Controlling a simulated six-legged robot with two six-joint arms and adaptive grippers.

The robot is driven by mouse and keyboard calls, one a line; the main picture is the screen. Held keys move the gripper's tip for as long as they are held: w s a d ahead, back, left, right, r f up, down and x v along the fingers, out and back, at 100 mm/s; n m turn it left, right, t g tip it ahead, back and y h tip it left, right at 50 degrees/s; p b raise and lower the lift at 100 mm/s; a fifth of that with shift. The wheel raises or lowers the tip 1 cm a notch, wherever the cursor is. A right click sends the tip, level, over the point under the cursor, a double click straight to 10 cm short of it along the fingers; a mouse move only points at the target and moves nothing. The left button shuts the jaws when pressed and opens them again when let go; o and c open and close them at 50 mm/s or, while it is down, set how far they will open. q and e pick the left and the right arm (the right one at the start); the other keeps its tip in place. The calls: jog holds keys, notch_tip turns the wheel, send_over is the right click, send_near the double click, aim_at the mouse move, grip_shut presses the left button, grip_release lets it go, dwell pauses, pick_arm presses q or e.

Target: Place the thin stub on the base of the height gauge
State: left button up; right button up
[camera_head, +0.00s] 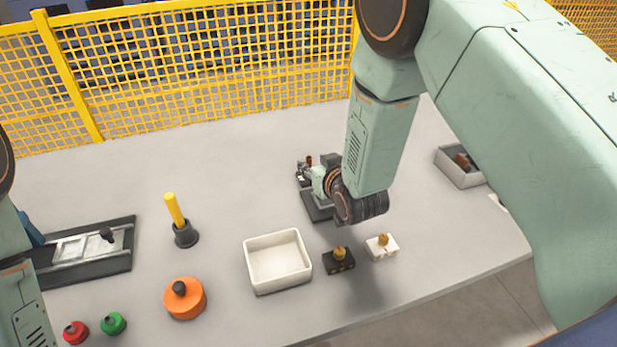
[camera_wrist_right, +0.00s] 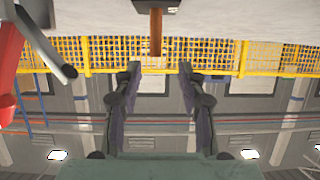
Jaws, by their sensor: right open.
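A brown, thin rod that looks like the stub (camera_wrist_right: 155,32) shows in the right wrist view, which is upside down. It stands upright, with its other end at a dark block. In the head view a small brown piece (camera_head: 309,160) shows beside my right gripper (camera_head: 318,178). My right gripper (camera_wrist_right: 160,70) is open in the wrist view, its fingertips either side of the rod's free end, with no visible contact. A dark base plate (camera_head: 317,208), likely the height gauge's, lies below my right wrist, partly hidden by it. My left gripper is out of view.
A white tray (camera_head: 277,284), a black block with brass knob (camera_head: 339,261) and a white block (camera_head: 382,248) stand in front. An orange disc (camera_head: 186,302) and yellow-handled tool (camera_head: 174,210) are left. A grey bin (camera_head: 458,178) is right; a yellow fence (camera_head: 220,75) stands behind.

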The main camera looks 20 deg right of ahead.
aim_at(309, 158)
jog(key=shift+d+b+x, duration=0.15)
jog(key=shift+b+x, duration=0.05)
jog(key=shift+x, duration=1.45)
jog(key=shift+d+b+x, duration=0.15)
jog(key=shift+d+x, duration=0.05)
jog(key=shift+x, duration=1.45)
jog(key=shift+s, duration=0.3)
jog(key=shift+r, duration=0.1)
jog(key=shift+c, duration=0.8)
jog(key=shift+w, duration=0.2)
jog(key=c, duration=0.4)
jog(key=shift+s, duration=0.15)
grip_shut()
